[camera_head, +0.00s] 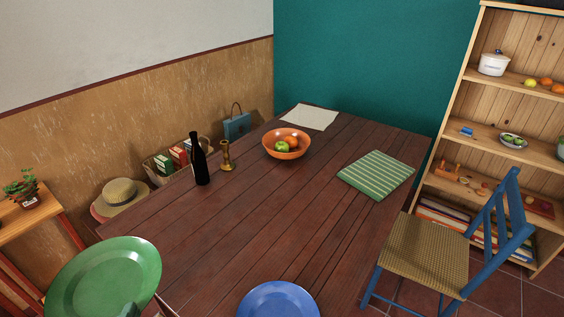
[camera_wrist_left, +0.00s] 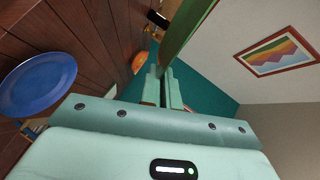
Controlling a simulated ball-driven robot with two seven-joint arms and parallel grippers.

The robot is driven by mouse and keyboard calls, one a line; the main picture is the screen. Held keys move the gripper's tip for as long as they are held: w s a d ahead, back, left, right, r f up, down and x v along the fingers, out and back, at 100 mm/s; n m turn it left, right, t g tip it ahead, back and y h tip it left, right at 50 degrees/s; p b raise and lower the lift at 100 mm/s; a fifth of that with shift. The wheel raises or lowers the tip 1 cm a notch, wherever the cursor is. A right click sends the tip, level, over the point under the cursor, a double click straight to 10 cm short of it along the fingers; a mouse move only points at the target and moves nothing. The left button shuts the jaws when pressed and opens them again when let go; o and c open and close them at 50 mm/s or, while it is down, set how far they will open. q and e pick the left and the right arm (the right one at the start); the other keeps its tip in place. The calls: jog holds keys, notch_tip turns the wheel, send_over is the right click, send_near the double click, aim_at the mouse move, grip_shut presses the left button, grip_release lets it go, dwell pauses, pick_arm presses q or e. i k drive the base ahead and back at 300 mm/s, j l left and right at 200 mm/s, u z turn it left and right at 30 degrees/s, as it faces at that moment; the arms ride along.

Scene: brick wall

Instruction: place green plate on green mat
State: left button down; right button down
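The green plate (camera_head: 103,275) is at the lower left of the head view, raised and tilted beside the table's near left edge. My left gripper (camera_head: 129,309) is mostly hidden at the bottom edge there. In the left wrist view, my left gripper's fingers (camera_wrist_left: 166,88) are shut on the rim of the green plate (camera_wrist_left: 186,28), which shows edge-on. The green mat (camera_head: 376,174) has pale stripes and lies flat and bare on the right side of the table. My right gripper is in neither view.
The dark wooden table (camera_head: 255,225) is clear across its middle. A blue plate (camera_head: 278,300) lies at the near edge. An orange fruit bowl (camera_head: 286,145), dark bottle (camera_head: 199,160), brass candlestick (camera_head: 226,156) and pale mat (camera_head: 309,117) stand farther back. A blue chair (camera_head: 430,250) is at right.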

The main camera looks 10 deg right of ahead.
aim_at(376, 181)
jog(key=k+l, duration=0.1)
jog(key=l, duration=0.7)
jog(key=l+z, duration=0.1)
jog(key=l, duration=0.75)
jog(key=i+l, duration=0.25)
jog(key=l, duration=0.2)
jog(key=i+l, duration=0.25)
jog(key=l, duration=0.2)
jog(key=i+l+z, duration=0.1)
jog(key=i+l, duration=0.15)
jog(key=l, duration=0.2)
jog(key=i+l, duration=0.25)
jog(key=l, duration=0.15)
